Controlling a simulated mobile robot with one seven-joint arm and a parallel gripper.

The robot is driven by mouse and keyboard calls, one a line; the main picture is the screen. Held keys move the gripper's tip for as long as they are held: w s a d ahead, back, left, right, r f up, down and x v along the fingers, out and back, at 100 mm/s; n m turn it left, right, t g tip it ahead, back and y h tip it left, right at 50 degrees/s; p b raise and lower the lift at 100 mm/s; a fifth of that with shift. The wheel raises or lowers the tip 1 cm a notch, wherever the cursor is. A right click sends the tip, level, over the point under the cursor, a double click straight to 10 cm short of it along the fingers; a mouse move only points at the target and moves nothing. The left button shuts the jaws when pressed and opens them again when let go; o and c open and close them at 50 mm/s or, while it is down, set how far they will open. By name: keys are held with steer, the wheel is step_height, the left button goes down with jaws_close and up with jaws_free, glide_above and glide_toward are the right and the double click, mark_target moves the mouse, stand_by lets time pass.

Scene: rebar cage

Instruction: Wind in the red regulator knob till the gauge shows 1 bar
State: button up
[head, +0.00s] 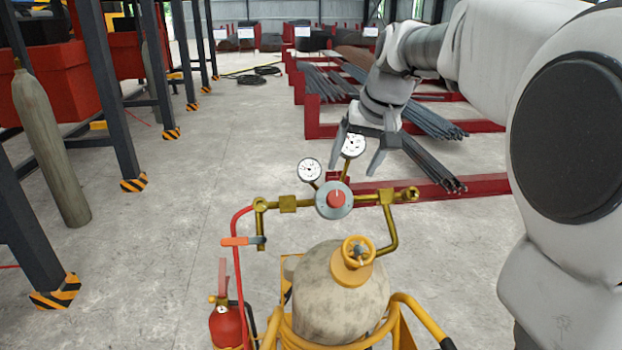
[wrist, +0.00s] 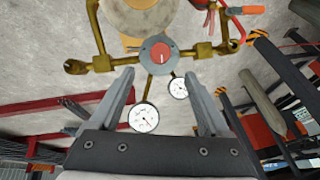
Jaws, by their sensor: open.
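The red regulator knob (head: 336,198) sits at the centre of a grey round regulator body on a brass pipe, with a pale mark on its face. It also shows in the wrist view (wrist: 160,54), beyond my fingertips. Two white dial gauges stand on stems behind it: a left gauge (head: 309,169) and a right gauge (head: 354,146). Both also show in the wrist view, the larger one (wrist: 144,118) between my fingers. Their needles are too small to read surely. My gripper (head: 358,172) is open and empty, its fingers spread behind and above the knob, apart from it.
A gas cylinder (head: 335,300) with a yellow valve stands on a yellow cart below the pipe. An orange-handled lever (head: 240,241), a red hose and a fire extinguisher (head: 227,325) are to the left. Red racks with rebar (head: 430,118) lie behind.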

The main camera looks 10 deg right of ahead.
mark_target(338, 196)
steer(key=x, duration=1)
steer(key=shift+w+f+p, duration=0.2)
steer(key=shift+f+p, duration=0.05)
steer(key=shift+p, duration=0.15)
jaws_close()
